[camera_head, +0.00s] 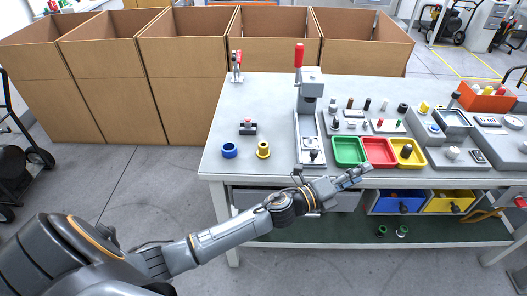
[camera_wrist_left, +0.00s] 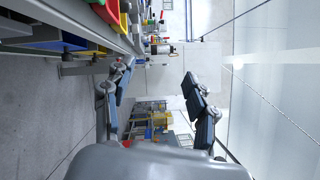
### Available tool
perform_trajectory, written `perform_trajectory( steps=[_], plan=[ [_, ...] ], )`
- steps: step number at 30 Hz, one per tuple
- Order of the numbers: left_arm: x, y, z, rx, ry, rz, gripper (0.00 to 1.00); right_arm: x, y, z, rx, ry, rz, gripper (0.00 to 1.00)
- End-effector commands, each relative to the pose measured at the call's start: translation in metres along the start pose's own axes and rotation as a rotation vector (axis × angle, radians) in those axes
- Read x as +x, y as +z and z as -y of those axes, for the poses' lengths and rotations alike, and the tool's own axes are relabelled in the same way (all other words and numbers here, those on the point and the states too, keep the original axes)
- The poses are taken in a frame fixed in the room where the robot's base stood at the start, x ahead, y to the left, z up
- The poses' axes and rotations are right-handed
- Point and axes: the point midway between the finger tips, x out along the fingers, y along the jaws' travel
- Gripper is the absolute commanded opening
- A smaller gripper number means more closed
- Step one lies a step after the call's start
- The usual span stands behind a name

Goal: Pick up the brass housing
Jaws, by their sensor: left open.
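The brass housing (camera_head: 263,149), a short yellow-gold hollow cylinder, stands on the grey table (camera_head: 235,115) near its front left part. My left gripper (camera_head: 355,176) is to the right of it, at the table's front edge just below the small bins, well apart from the housing. In the left wrist view the two fingers of my left gripper (camera_wrist_left: 162,95) are spread with nothing between them. I cannot make out the housing in that view. My right gripper is in neither view.
A press (camera_head: 308,95), green bin (camera_head: 348,151) and red bin (camera_head: 379,152) stand to the right. Cardboard boxes (camera_head: 185,75) line the back. The table's left part is mostly clear.

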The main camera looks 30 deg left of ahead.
Motion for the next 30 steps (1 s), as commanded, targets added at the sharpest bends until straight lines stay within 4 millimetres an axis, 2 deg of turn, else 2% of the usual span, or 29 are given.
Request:
perform_trajectory(
  steps=[1,3,4,7,9,11,12,14,15,18,19,20,21,24,27,30],
  plan=[
    [0.013,-0.012,0.036,0.246,-0.107,-0.13,0.57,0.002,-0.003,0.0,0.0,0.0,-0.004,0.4],
    [0.018,-0.039,0.067,0.596,-0.243,-0.318,0.57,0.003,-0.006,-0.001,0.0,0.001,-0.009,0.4],
    [0.016,-0.05,0.074,0.746,-0.296,-0.401,0.57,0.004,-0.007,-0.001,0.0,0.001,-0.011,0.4],
    [0.0,-0.07,0.07,1.236,-0.436,-0.683,0.57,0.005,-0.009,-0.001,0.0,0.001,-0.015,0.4],
    [-0.017,-0.063,0.05,1.557,-0.499,-0.9,0.57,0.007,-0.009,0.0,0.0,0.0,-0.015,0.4],
    [-0.034,-0.04,0.028,1.807,-0.522,-1.103,0.57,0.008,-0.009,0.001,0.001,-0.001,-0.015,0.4],
    [-0.045,-0.017,0.015,1.954,-0.521,-1.244,0.57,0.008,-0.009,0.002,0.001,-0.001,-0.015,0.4],
    [-0.063,0.025,-0.001,2.133,-0.495,-1.462,0.57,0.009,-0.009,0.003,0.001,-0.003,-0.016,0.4],
    [-0.075,0.055,-0.007,2.223,-0.464,-1.606,0.57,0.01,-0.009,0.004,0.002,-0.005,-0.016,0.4],
    [-0.104,0.125,-0.008,2.347,-0.359,-1.936,0.57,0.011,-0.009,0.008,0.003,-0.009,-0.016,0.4],
    [-0.112,0.143,-0.006,2.362,-0.325,-2.021,0.57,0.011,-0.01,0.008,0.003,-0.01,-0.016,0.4],
    [-0.119,0.159,-0.003,-2.318,0.285,2.048,0.57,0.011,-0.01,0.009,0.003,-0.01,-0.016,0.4],
    [-0.128,0.176,0.001,-2.239,0.239,2.059,0.57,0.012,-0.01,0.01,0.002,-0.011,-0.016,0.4],
    [-0.143,0.204,0.009,-2.109,0.165,2.079,0.57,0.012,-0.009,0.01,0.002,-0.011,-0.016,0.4],
    [-0.149,0.215,0.004,-2.059,0.139,2.091,0.57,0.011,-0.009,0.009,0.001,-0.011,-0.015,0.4],
    [-0.151,0.217,-0.013,-2.052,0.138,2.097,0.57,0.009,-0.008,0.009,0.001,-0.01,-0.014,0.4]
  ],
)
